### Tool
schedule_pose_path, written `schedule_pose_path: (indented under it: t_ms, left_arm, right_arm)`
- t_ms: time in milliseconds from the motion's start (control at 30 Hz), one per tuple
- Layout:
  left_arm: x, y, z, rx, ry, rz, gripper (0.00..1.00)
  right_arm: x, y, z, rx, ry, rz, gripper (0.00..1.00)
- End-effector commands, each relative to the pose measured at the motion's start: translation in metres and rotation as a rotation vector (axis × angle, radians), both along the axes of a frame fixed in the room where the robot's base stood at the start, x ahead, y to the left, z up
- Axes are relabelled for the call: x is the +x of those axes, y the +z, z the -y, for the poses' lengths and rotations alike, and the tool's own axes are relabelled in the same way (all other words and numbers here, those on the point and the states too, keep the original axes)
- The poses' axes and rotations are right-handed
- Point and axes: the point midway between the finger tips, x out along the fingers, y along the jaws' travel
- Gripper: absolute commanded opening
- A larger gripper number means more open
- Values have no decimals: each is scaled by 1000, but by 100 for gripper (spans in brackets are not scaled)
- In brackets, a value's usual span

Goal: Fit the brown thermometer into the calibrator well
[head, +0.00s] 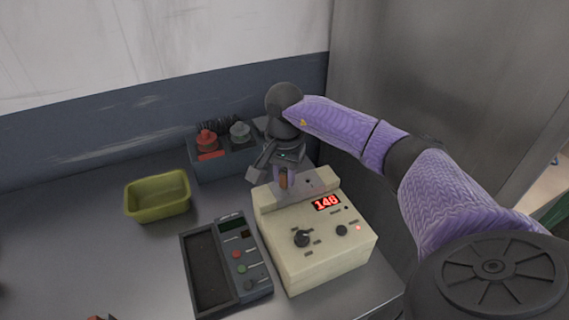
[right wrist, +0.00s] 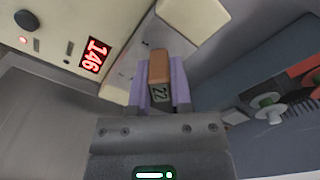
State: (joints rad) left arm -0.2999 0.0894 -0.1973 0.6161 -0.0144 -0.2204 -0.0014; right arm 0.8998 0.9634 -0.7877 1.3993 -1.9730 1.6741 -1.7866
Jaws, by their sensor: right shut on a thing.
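The brown thermometer (head: 283,181) is between the fingers of my right gripper (head: 284,178), at the back of the calibrator. The cream calibrator (head: 312,248) has a lit red display and knobs. Its raised rear block is just below and beside the gripper. The well and the thermometer's lower end are hidden, so I cannot tell whether it is in the well. My left gripper is not in view.
A dark meter tray (head: 209,275) with buttons lies left of the calibrator. A yellow-green bin (head: 158,204) stands further left. A blue-grey holder (head: 225,160) with red and grey items is against the back wall. A grey metal panel (head: 440,80) rises at the right.

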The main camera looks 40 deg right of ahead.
Motion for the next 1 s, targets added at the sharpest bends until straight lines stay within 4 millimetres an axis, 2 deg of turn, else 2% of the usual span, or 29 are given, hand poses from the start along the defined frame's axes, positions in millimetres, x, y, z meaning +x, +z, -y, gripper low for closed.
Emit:
schedule_pose_path:
  t_ms: [233,700,733,800,900,1000]
  left_arm:
    - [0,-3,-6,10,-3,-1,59]
    - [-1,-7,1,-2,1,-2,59]
    - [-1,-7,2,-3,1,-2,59]
    - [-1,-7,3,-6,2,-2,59]
    - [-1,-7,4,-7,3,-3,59]
    - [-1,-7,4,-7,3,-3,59]
  right_arm:
    - [0,-4,0,0,0,0,0]
    - [0,-8,0,0,0,0,0]
    - [0,-8,0,0,0,0,32]
    - [0,-8,0,0,0,0,46]
    - [0,-8,0,0,0,0,66]
    - [0,-8,0,0,0,0,66]
